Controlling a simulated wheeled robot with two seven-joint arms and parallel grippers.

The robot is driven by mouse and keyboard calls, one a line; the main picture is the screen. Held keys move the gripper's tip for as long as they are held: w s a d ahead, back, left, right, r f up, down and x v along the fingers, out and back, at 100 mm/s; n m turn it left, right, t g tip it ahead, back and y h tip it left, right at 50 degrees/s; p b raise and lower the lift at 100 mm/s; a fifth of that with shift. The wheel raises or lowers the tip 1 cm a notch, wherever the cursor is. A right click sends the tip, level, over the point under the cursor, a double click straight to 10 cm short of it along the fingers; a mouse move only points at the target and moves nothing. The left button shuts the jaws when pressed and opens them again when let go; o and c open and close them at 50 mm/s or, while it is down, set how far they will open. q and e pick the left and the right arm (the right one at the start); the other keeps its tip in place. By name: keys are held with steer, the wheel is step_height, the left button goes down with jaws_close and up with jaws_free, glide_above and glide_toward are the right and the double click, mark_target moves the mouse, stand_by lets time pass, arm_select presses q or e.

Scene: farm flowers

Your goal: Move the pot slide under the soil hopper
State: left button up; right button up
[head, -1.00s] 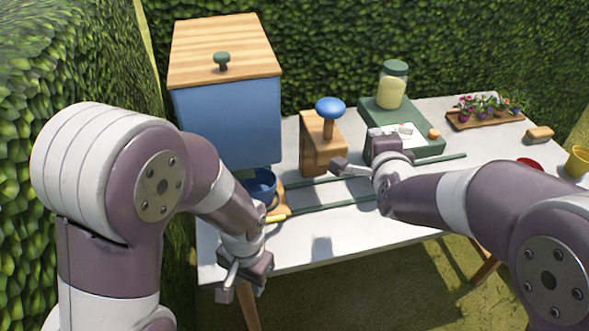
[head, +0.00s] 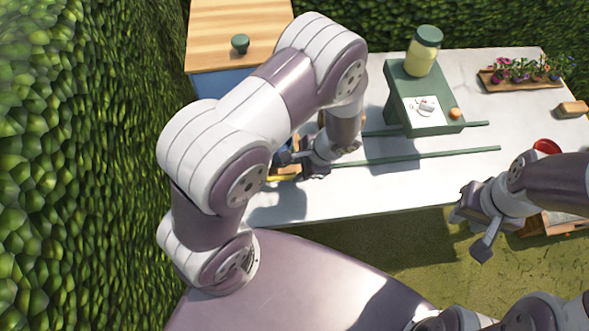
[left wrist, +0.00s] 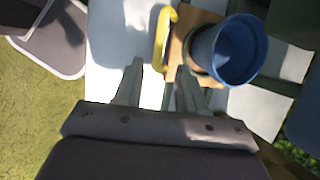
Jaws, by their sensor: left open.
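The pot slide (left wrist: 178,50) is a wooden board with a yellow handle (left wrist: 163,32). It carries a blue pot (left wrist: 238,50), upright, in the left wrist view. In the head view, my left arm hides most of the slide. My left gripper (left wrist: 158,88) is open and empty, with its fingertips just short of the yellow handle. My right gripper (head: 474,222) is off the table's front edge, away from the slide.
Green rails (head: 430,156) run along the white table (head: 380,185). A green stand (head: 425,112) holds a jar (head: 422,55). A flower tray (head: 520,78), a small wooden block (head: 571,109) and a red dish (head: 546,147) are at the right. A hedge stands close at the left.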

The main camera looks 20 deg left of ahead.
mark_target(289, 177)
arm_select(q)
steer(key=x, duration=0.3)
steer(key=shift+s, duration=0.1)
steer(key=shift+s+a+f, duration=0.25)
steer(key=shift+f, duration=0.1)
steer(key=shift+w, duration=0.1)
arm_select(e)
steer(key=shift+s+r, duration=0.15)
steer(key=shift+s, duration=0.15)
steer(key=shift+w, duration=0.1)
arm_select(q)
steer(key=shift+w, duration=0.1)
jaws_close()
arm_select(e)
steer(key=shift+a, duration=0.1)
